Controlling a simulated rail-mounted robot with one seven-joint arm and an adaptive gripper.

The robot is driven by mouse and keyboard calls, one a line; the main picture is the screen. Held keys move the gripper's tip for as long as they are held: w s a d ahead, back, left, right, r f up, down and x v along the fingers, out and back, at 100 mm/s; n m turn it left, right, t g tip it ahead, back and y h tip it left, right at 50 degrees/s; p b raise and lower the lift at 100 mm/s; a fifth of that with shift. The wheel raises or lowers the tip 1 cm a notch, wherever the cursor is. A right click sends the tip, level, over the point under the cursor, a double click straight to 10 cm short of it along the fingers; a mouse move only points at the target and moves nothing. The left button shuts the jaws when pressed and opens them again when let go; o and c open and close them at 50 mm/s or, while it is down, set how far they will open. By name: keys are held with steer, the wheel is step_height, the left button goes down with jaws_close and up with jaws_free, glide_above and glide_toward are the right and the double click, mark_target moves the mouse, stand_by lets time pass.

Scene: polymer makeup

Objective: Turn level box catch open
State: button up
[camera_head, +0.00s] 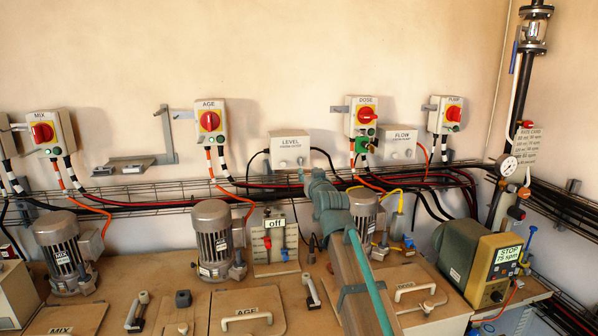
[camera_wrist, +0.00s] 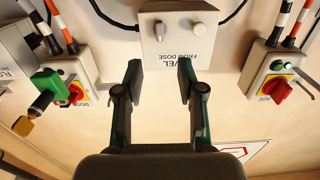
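The level box (camera_head: 289,145) is a pale box marked LEVEL on the back wall in the head view. In the wrist view the level box (camera_wrist: 178,50) appears upside down at top centre, its lettering reading "FROM DOSE". Its face carries an elongated catch-like knob (camera_wrist: 160,31) and a round knob (camera_wrist: 199,30); I cannot tell for certain which is the catch. My gripper (camera_wrist: 160,63) is open and empty, its two fingers spread below the box face in that picture. In the head view my gripper (camera_head: 317,180) is just below and right of the box, partly hidden by my arm.
The DOSE switch box (camera_head: 362,117) with a green padlock (camera_head: 362,144) is to the right, and the FLOW box (camera_head: 397,143) beyond it. The AGE switch box (camera_head: 211,121) is to the left. A wire cable tray (camera_head: 140,200) with cables runs below.

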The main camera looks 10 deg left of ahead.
mark_target(301, 162)
steer(key=p+x, duration=0.2)
steer(key=x, duration=0.8)
steer(key=shift+w+a+p, duration=0.1)
steer(key=shift+w+p, duration=0.2)
steer(key=shift+p, duration=0.1)
jaws_close()
